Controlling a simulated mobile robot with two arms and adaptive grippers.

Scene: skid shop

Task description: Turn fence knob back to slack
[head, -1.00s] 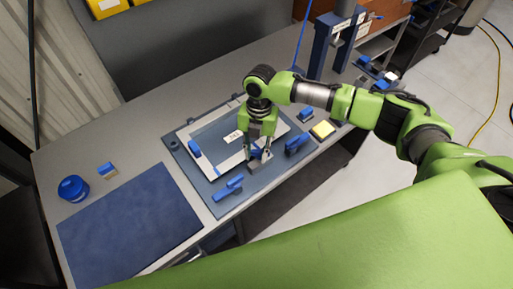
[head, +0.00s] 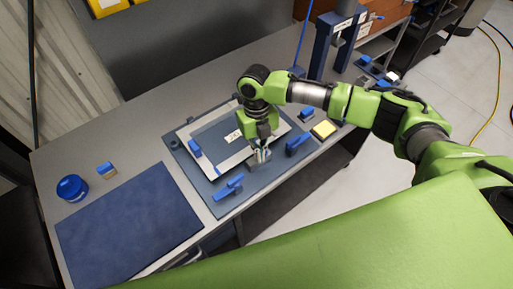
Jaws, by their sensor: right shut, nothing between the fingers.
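My right gripper (head: 259,152) points down at the front edge of a blue-grey fixture plate (head: 205,190) on the bench. Its fingers are shut, at a small grey block (head: 258,163). I cannot make out a fence knob separately; the fingers may hide it, and I cannot tell whether they touch the block. A white frame (head: 222,163) with a label lies on the plate. Blue clamp handles stand around it, at the left (head: 195,149), front (head: 229,186) and right (head: 297,144). My left gripper is out of view.
A dark blue mat (head: 130,225) covers the bench's front left, with a blue round container (head: 72,188) behind it. A blue press frame (head: 330,45) stands at the back right. The bench behind the plate is clear.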

